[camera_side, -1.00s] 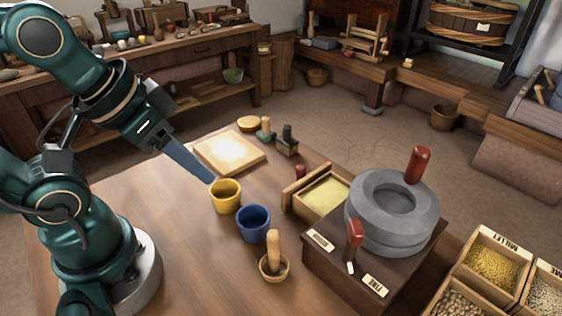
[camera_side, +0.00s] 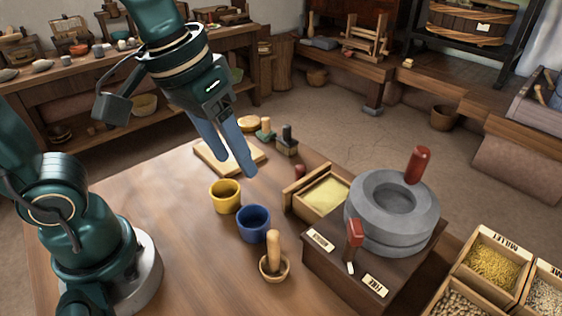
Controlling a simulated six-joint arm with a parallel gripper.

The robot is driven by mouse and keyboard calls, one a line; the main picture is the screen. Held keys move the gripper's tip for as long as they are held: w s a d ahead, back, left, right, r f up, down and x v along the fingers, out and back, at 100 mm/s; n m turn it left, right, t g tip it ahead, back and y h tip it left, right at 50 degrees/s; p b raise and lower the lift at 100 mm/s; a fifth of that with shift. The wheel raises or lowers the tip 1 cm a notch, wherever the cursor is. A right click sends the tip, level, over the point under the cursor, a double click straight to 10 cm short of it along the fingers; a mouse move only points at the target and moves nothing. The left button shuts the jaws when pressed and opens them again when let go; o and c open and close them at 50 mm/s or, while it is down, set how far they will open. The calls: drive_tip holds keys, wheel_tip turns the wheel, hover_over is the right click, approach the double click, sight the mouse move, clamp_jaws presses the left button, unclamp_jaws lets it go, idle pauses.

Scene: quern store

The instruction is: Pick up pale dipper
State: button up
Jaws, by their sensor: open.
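The pale dipper (camera_side: 273,257) stands on the wooden table near its front, a small light-wood cup with a thick upright handle. My gripper (camera_side: 240,167) is above the table, behind and to the left of the dipper, well apart from it. Its two blue-grey fingers point down and are open, with nothing seen between them.
A blue cup (camera_side: 254,223) stands just behind the dipper, and a yellow cup (camera_side: 225,196) behind that. A grey stone quern (camera_side: 392,214) on a dark box is to the right.

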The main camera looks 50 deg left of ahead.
sight(273, 233)
drive_tip(key=d+f+g, duration=0.1)
drive_tip(key=d+f, duration=0.1)
drive_tip(key=d+f+m+g, duration=0.1)
drive_tip(key=d, duration=0.1)
drive_tip(key=w+d+f+m+g, duration=0.1)
drive_tip(key=d+f, duration=0.1)
drive_tip(key=d, duration=0.1)
drive_tip(key=shift+d+f+y, duration=0.1)
drive_tip(key=shift+f+y, duration=0.25)
drive_tip(key=shift+y, duration=0.05)
drive_tip(key=shift+s+d+f, duration=0.1)
drive_tip(key=shift+f, duration=2.45)
clamp_jaws()
